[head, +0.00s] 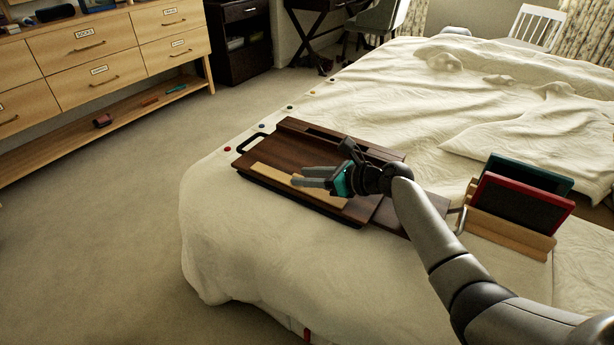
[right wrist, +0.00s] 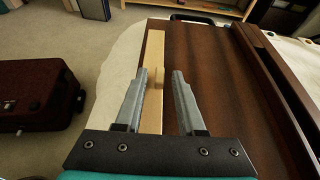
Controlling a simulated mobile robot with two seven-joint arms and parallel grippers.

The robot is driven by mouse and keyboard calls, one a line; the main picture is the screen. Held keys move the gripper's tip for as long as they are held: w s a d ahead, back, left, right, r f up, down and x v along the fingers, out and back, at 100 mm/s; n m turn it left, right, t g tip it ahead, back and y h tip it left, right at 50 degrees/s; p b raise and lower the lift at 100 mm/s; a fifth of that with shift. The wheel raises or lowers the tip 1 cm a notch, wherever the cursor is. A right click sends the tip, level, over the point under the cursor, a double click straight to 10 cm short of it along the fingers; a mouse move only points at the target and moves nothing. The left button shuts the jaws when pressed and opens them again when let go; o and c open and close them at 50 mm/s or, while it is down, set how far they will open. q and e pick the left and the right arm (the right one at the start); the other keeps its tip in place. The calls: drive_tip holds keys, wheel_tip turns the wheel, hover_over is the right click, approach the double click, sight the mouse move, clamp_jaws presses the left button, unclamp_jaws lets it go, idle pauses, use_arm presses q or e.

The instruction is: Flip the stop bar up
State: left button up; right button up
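The stop bar (head: 272,178) is a pale wooden strip lying along the near edge of a dark brown wooden board (head: 290,150) on the bed. My right gripper (head: 298,181) is just over the bar and covers part of it in the head view. In the right wrist view the bar (right wrist: 152,60) runs lengthwise away from me, between and beyond the gripper's fingers (right wrist: 162,72). The fingers are spread apart with nothing held. Whether a finger touches the bar cannot be told. My left gripper is not in view.
A wooden rack (head: 500,232) holding a red-framed panel (head: 520,204) and a green-framed panel (head: 535,172) stands to the right. A dark red suitcase (right wrist: 35,95) is at the left of the wrist view. Bare bedspread (head: 235,220) lies in front of the board.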

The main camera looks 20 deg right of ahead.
clamp_jaws()
idle(0.5)
